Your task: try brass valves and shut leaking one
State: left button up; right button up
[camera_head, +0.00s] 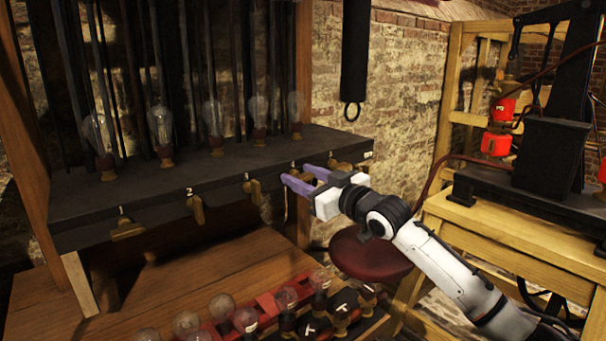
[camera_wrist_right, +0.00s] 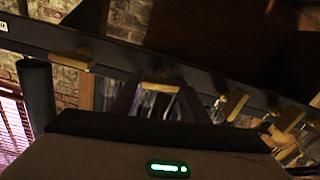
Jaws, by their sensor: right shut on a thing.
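Several brass valves stick out along the front edge of a dark shelf (camera_head: 220,165). The leftmost valve (camera_head: 128,229) has its handle lying crosswise. The valve marked 2 (camera_head: 195,212) and the one right of it (camera_head: 254,190) have handles pointing downward. The rightmost valve (camera_head: 341,166) is partly behind my gripper. My right gripper (camera_head: 299,181), with purple fingers, is at the shelf's front edge, at the valve second from the right. In the right wrist view that brass valve (camera_wrist_right: 160,86) sits between the fingers, which are shut on it. My left gripper is not in view.
Glass bulbs (camera_head: 160,124) stand on the shelf. Below, a wooden bench (camera_head: 160,285) carries a red tray with more bulbs (camera_head: 222,306). A dark red round stool (camera_head: 368,256) is under my right arm. A wooden stand with black machinery (camera_head: 555,150) is at right.

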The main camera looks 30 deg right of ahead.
jog(key=n+p, duration=0.2)
jog(key=n, duration=0.2)
jog(key=n+p, duration=0.2)
jog(key=n, duration=0.2)
jog(key=shift+a, duration=0.15)
jog(key=n, duration=0.3)
jog(key=shift+f, duration=0.1)
jog(key=n, duration=0.5)
jog(key=shift+f, duration=0.15)
jog(key=shift+n, duration=0.3)
jog(key=o, duration=1.1)
jog(key=shift+c, duration=0.2)
jog(key=shift+s, duration=0.1)
